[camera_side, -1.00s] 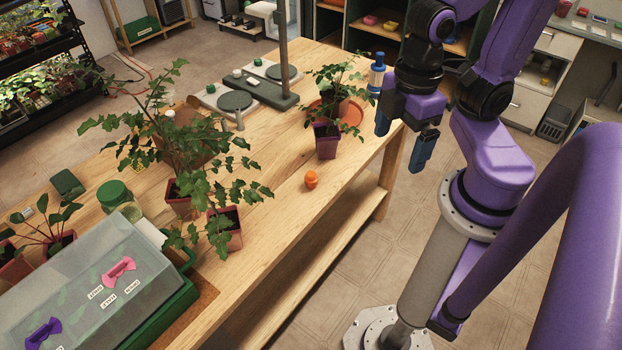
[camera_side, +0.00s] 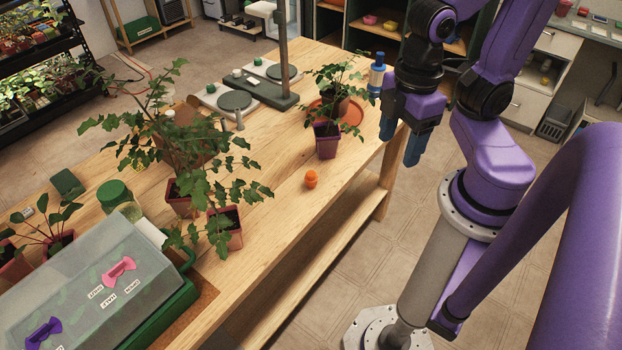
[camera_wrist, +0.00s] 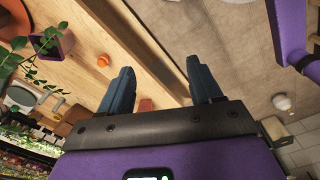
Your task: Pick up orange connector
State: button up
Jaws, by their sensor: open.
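The orange connector (camera_side: 311,179) is a small rounded piece on the bare wooden table, near its front edge. In the wrist view the orange connector (camera_wrist: 103,61) lies at the upper left, outside the space between the fingers. My gripper (camera_side: 402,146) has blue fingers and is up and to the right of the connector, past the table's edge, apart from it. In the wrist view my gripper (camera_wrist: 163,84) is open with nothing between its fingers; the table's edge and the floor show beyond them.
A potted plant in a purple pot (camera_side: 327,140) stands between connector and gripper, farther back. Leafy plants in reddish pots (camera_side: 226,238) stand left of the connector. A grey-lidded green tray (camera_side: 92,285) is at front left. The table around the connector is clear.

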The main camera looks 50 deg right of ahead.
jog(key=w+a+f+n+t+h, duration=0.2)
jog(key=w+a+f+n+h, duration=0.4)
jog(key=f, duration=0.3)
jog(key=n+t+h, duration=0.4)
jog(key=n+t, duration=0.3)
jog(key=n, duration=0.1)
send_near(312, 181)
jog(key=x, duration=0.4)
jog(key=shift+d+f, duration=0.2)
jog(key=shift+d, duration=0.15)
jog(key=shift+x, duration=2.7)
jog(key=shift+w+a+r, duration=0.15)
jog(key=shift+w, duration=0.05)
jog(key=c, duration=1.1)
